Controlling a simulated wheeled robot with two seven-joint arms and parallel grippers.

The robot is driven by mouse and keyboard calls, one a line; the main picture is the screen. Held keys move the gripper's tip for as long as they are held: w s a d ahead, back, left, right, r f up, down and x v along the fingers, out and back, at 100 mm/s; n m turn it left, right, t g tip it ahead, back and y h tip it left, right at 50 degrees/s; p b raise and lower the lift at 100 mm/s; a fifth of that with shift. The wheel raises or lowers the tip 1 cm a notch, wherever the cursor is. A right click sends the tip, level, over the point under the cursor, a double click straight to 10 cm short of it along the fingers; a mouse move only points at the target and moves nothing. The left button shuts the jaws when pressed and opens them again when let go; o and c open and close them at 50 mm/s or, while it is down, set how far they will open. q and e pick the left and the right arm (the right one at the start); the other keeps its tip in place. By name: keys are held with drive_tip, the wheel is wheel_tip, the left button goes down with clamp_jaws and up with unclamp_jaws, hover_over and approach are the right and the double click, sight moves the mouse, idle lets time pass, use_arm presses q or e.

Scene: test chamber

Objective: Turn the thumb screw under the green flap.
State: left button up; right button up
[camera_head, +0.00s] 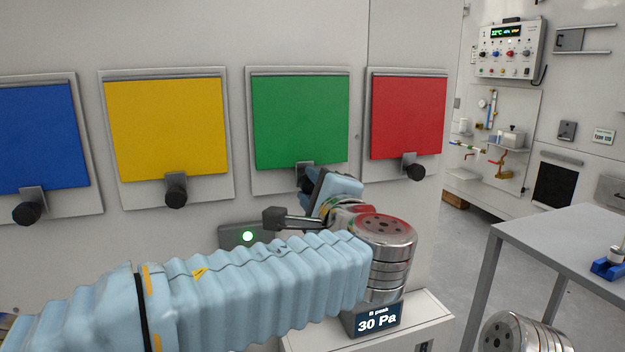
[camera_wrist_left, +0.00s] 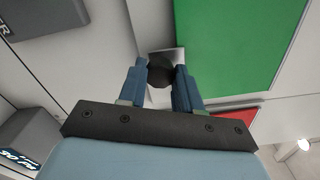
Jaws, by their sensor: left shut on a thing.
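The green flap (camera_head: 300,120) is shut flat on the wall panel between the yellow and red flaps. It also shows in the left wrist view (camera_wrist_left: 240,40). Its black thumb screw (camera_wrist_left: 161,68) sits on a small metal bracket below the flap's bottom edge. My left gripper (camera_wrist_left: 161,78) has its two blue fingers on either side of the screw's knob and is shut on it. In the head view my left gripper (camera_head: 308,182) and wrist hide most of that screw. The fingers of my right gripper are not in view.
The yellow flap (camera_head: 165,125), blue flap (camera_head: 40,137) and red flap (camera_head: 408,117) have similar black screws below them. A display reading 30 Pa (camera_head: 378,318) stands below my left wrist. A grey table (camera_head: 575,240) is at the right.

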use_arm(q)
drive_tip(key=m, duration=0.9)
drive_tip(key=m+p, duration=0.1)
drive_tip(key=m, duration=0.9)
drive_tip(key=shift+d+f+m, duration=0.15)
drive_tip(key=shift+f+m, duration=0.05)
drive_tip(key=shift+m, duration=0.1)
idle(0.3)
drive_tip(key=o, duration=1)
drive_tip(key=shift+s+r, duration=0.15)
drive_tip(key=shift+o, duration=0.2)
drive_tip(key=v, duration=1.3)
drive_tip(key=shift+s+b, duration=0.35)
drive_tip(key=shift+b, duration=0.05)
